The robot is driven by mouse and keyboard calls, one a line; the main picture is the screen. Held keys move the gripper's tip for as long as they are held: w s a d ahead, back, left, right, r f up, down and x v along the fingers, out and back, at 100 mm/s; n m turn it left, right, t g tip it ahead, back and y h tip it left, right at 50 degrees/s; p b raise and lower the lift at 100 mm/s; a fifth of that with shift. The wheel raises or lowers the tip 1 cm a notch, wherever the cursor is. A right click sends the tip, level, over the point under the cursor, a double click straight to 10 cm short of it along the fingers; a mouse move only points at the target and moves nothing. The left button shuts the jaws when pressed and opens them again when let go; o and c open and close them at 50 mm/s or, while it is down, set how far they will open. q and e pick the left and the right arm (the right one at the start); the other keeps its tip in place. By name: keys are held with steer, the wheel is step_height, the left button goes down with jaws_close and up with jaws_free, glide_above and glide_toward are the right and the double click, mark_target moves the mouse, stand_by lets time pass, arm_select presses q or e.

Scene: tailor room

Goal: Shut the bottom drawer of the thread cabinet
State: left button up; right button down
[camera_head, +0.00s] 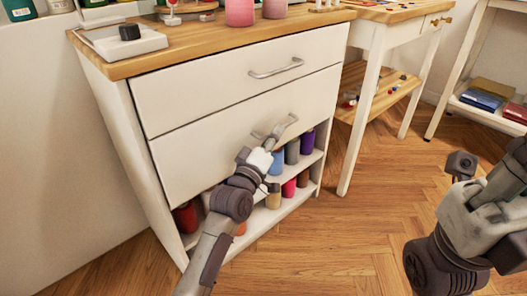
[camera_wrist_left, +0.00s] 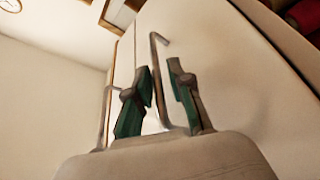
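The thread cabinet (camera_head: 118,118) is white with a wooden top and two drawers. Its bottom drawer (camera_head: 205,150) has a plain white front with a metal bar handle (camera_head: 288,124). In the head view I cannot tell whether this drawer is flush or stands slightly out. My left gripper (camera_head: 265,136) is at that handle. In the left wrist view its two fingers (camera_wrist_left: 160,90) are apart, with the handle bar (camera_wrist_left: 155,58) running between them; firm contact is not clear. My right gripper (camera_head: 461,166) is away from the cabinet at the right; its fingers are unclear.
The top drawer (camera_head: 215,92) looks closed. Coloured thread spools (camera_head: 292,152) stand on open shelves below the bottom drawer, partly behind my left arm. A wooden-topped table (camera_head: 352,160) stands to the right, then a shelf with books (camera_head: 483,98). Wooden floor (camera_head: 350,235) is clear in front.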

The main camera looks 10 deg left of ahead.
arm_select(q)
steer(key=v, duration=0.8)
steer(key=shift+s, duration=0.4)
steer(key=shift+a, duration=0.1)
